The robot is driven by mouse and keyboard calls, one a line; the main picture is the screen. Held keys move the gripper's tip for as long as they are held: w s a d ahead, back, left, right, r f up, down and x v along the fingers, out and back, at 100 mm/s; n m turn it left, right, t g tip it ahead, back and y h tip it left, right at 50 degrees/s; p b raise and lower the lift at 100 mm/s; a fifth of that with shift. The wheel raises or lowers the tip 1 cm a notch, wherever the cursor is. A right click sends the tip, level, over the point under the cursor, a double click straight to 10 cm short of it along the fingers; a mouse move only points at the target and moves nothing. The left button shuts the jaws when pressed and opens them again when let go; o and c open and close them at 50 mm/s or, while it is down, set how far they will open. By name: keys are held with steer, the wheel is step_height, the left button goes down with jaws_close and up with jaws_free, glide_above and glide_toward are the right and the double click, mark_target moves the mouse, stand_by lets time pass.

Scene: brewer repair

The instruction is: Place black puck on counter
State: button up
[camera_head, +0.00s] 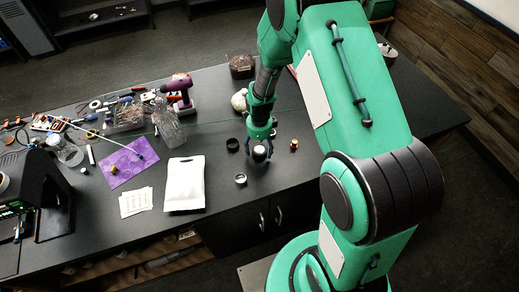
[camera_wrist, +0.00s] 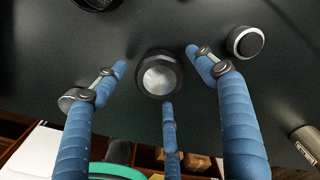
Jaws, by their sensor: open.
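The black puck (camera_wrist: 159,75), a dark round piece with a silvery centre, appears to sit on the dark counter (camera_wrist: 140,35) in the wrist view. In the head view the puck (camera_head: 259,153) shows between my fingertips, partly hidden by them. My gripper (camera_wrist: 162,80) has blue fingers spread apart around the puck, with visible gaps between the fingertips and it. In the head view my gripper (camera_head: 260,147) points down, low over the right part of the counter (camera_head: 225,110).
A black ring (camera_head: 232,144), a silver ring (camera_head: 240,179) and a small brass piece (camera_head: 293,145) stand close by. A white pouch (camera_head: 185,184) lies left. The counter's front edge is near.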

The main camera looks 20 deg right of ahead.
step_height(320, 180, up, 11)
steer(key=shift+b, duration=0.3)
steer(key=shift+r, duration=0.2)
stand_by(0.6)
step_height(320, 180, up, 12)
steer(key=n+t, duration=0.1)
steer(key=n, duration=0.4)
glide_above(260, 149)
steer(key=s, duration=0.2)
steer(key=s+a+r+n+t, duration=0.2)
steer(key=s+r+n, duration=0.55)
steer(key=r, duration=0.55)
steer(key=s+r+n+t, duration=0.1)
steer(key=s+r+n, duration=0.4)
steer(key=s, duration=0.4)
steer(key=s+r+n+t, duration=0.1)
steer(key=s+r+n, duration=0.5)
steer(key=s, duration=0.3)
steer(key=shift+a+r+t, duration=0.15)
steer(key=shift+a+t, duration=0.15)
steer(key=shift+a, duration=0.1)
steer(key=shift+w, duration=0.1)
